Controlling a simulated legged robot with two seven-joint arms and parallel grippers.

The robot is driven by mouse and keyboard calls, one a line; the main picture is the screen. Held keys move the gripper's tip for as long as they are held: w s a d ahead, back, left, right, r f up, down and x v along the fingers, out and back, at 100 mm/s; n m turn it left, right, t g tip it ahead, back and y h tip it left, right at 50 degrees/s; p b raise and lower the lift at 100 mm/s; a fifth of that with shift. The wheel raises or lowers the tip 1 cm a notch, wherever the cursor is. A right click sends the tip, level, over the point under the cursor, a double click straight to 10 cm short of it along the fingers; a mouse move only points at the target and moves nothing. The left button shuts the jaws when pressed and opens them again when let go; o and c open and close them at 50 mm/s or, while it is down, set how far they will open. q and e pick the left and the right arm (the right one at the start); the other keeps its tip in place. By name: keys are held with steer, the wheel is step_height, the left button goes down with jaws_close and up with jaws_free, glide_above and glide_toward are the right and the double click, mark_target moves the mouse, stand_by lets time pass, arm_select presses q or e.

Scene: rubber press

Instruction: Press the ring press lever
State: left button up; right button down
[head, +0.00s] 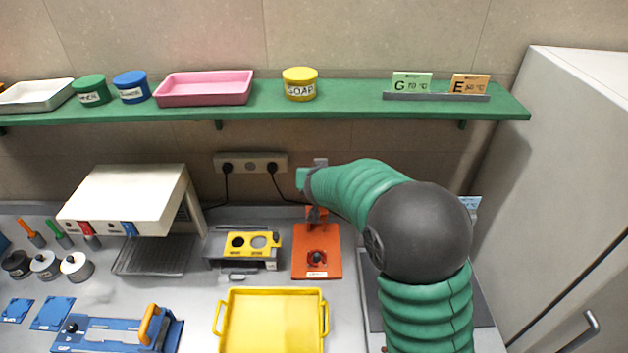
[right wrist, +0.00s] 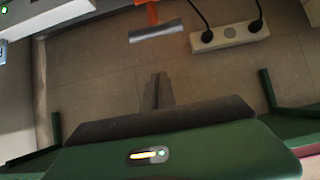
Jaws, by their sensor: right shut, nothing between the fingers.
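The ring press (head: 316,263) is an orange-red base plate with a dark knob-like part, standing on the counter at mid-picture in the head view. Its orange upright shows at the back of the plate, partly hidden by my right arm. In the right wrist view an orange arm with a grey crossbar (right wrist: 156,31), which looks like the lever, is at the top. My right gripper (right wrist: 157,90) is shut and empty, with a visible gap in the picture between its fingertips and the crossbar. In the head view my right forearm reaches above the press. My left gripper is not in view.
A socket strip (head: 250,163) with two plugs is on the wall behind. A green shelf (head: 350,98) with tubs runs above. A yellow-topped device (head: 250,243) stands left of the press, and a yellow tray (head: 272,322) in front. A white cabinet (head: 590,150) bounds the right.

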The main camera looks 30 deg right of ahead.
steer(key=w+d+f+b, duration=0.1)
steer(key=f, duration=0.1)
steer(key=w+d+f+b, duration=0.1)
steer(key=w+f, duration=0.1)
steer(key=f, duration=0.1)
steer(key=w+d+f+b, duration=0.1)
steer(key=w+f, duration=0.1)
steer(key=f, duration=0.1)
steer(key=shift+w+d+f, duration=0.1)
steer(key=shift+w+f, duration=0.05)
steer(key=shift+w, duration=0.1)
steer(key=shift+s+a, duration=0.25)
steer(key=shift+s, duration=0.25)
steer(key=shift+a, duration=0.15)
steer(key=shift+w+a, duration=0.1)
